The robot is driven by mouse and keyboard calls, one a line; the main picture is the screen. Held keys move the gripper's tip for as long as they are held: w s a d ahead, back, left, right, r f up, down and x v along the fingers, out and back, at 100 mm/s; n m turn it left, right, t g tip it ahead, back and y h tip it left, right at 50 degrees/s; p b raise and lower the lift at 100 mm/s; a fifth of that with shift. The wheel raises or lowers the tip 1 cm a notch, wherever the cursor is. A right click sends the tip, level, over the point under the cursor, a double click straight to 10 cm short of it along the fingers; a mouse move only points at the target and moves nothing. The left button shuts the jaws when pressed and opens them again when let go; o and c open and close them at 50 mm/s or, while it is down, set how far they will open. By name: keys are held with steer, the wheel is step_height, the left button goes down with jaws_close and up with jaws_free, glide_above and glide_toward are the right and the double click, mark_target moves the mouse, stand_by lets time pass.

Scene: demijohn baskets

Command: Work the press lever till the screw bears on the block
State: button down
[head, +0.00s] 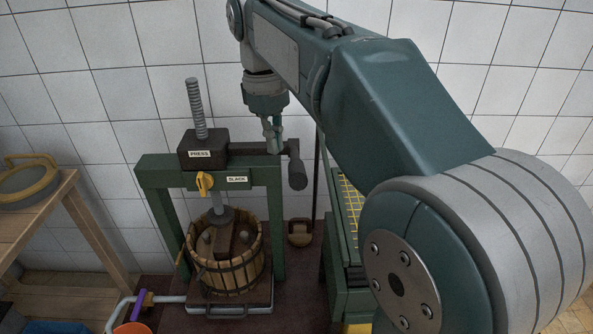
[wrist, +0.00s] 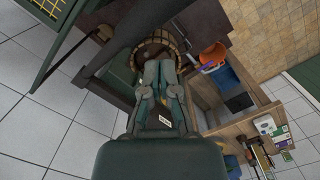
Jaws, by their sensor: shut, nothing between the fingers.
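The press (head: 153,172) has a green frame with a dark head labelled PRESS and a threaded screw (head: 197,108) rising from it. Below the head, the screw's shaft goes down into a slatted wooden basket (head: 232,277) toward a wooden block (head: 228,240); I cannot tell whether it touches the block. The dark lever (head: 248,148) reaches right from the head and ends in a hanging grip (head: 297,175). My gripper (head: 273,148) is shut and empty, pointing down at the lever near its right end; contact is unclear. In the wrist view, its fingers (wrist: 160,68) partly cover the basket (wrist: 147,48).
A yellow knob (head: 204,184) sits on the press beam beside a small plate whose word is hard to read. A green cabinet (head: 345,240) stands right of the press. A wooden table (head: 45,215) stands left. An orange container (wrist: 212,55) is near the basket.

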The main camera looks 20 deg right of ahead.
mark_target(295, 166)
step_height(295, 166, up, 7)
steer(key=shift+w+a+f, duration=0.2)
steer(key=shift+w+a, duration=0.05)
steer(key=shift+w, duration=0.1)
steer(key=c, duration=1.3)
jaws_free()
steer(key=shift+c, duration=0.2)
steer(key=o, duration=1)
steer(key=shift+s+m, duration=0.2)
steer(key=shift+m, duration=0.3)
steer(key=s+d+f+m, duration=0.1)
steer(key=f+m, duration=0.1)
steer(key=f, duration=0.1)
steer(key=s+d+f+m+h, duration=0.1)
steer(key=f+m, duration=0.2)
steer(key=f, duration=0.1)
steer(key=s+d+f+m, duration=0.1)
steer(key=s+f+m, duration=0.1)
steer(key=f+m, duration=0.1)
steer(key=shift+f+t, duration=0.3)
steer(key=shift+f, duration=0.25)
jaws_close()
